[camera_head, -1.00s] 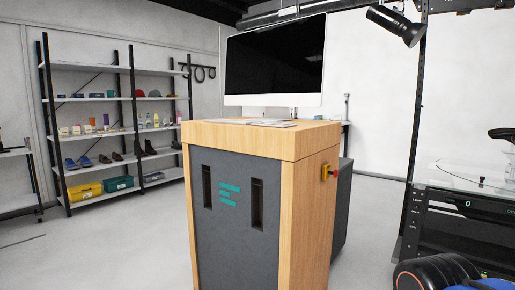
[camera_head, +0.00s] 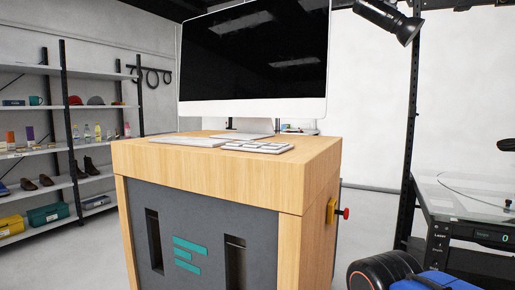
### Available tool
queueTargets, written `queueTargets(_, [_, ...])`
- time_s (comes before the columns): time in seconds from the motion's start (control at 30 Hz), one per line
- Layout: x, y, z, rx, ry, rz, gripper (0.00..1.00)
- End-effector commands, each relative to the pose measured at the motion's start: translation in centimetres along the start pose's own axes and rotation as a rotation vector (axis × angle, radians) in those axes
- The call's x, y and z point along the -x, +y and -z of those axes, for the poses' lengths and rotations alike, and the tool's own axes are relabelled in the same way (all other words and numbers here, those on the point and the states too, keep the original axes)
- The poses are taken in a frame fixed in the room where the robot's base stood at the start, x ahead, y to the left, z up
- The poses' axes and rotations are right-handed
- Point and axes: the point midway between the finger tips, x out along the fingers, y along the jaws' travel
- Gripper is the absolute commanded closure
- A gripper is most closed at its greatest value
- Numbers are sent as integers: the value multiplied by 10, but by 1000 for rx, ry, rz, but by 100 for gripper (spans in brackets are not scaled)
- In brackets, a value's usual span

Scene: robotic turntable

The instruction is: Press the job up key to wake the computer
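A computer monitor (camera_head: 255,62) with a black, dark screen and silver frame stands on a wooden cabinet (camera_head: 215,165). A light grey keypad with several square keys (camera_head: 258,147) lies on the cabinet top in front of the monitor stand. A flat pale keyboard (camera_head: 188,141) lies just left of it. The keys' labels are too small to read, so I cannot tell which is the job up key. My gripper is not clearly visible. A blue and black rounded shape shows at the bottom right; it may be part of me.
A red push button on a yellow box (camera_head: 334,212) sticks out from the cabinet's right side. A turntable unit with a glass top (camera_head: 470,195) and a black post (camera_head: 411,140) stand at right. Shelves with shoes and boxes (camera_head: 35,149) stand at left.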

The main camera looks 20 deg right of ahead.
Motion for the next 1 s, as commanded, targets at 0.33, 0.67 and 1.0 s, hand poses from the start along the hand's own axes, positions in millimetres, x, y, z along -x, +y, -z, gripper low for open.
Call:
queueTargets(0.33, [0,0,0,0,0,0,100])
queueTargets(0.67, [0,0,0,0,-1,0,100])
queueTargets(1.0, [0,0,0,0,-1,0,100])
